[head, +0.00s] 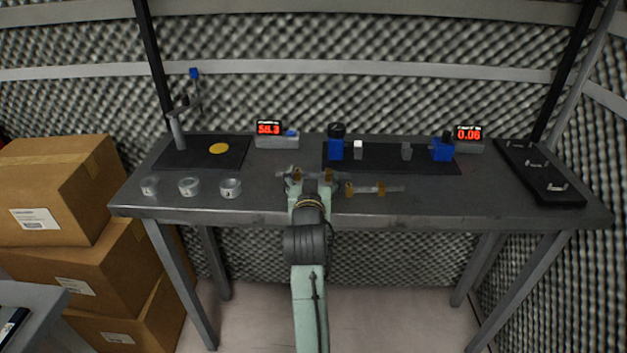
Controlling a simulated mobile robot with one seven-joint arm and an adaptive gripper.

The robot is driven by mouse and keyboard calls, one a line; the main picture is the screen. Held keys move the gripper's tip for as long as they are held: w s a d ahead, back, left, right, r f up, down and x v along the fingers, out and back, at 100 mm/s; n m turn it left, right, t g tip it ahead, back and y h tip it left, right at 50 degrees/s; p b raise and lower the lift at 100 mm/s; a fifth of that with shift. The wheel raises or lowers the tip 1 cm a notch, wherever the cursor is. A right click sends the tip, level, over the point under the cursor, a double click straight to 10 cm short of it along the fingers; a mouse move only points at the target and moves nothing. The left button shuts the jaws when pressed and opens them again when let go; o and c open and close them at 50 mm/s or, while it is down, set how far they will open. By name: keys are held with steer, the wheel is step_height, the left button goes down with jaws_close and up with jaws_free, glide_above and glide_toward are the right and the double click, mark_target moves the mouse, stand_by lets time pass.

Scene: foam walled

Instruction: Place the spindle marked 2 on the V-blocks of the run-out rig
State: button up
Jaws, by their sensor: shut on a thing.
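My gripper (310,182) is over the front middle of the grey table, seen from behind. It is shut on a grey spindle (284,171), mostly hidden by my arm, with one end showing to the left. Orange-brown supports show on either side of my gripper; I cannot tell whether the spindle touches them. A second grey spindle (393,188) lies level on two similar supports to the right. The run-out rig (380,168) is a dark plate behind, with two small grey V-blocks (358,150) (406,152) between blue-bodied units (335,149) (442,151). Both V-blocks look empty.
Three metal rings (189,187) stand at the table's front left. A dark plate (172,157) with a yellow disc and a stand is behind them. A black tray (520,165) with small metal parts lies far right. Red displays (269,128) (469,133) stand at the back.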

steer(key=shift+s+r, duration=0.15)
steer(key=shift+r, duration=0.05)
steer(key=shift+f, duration=0.25)
steer(key=o, duration=1.4)
steer(key=shift+r, duration=0.1)
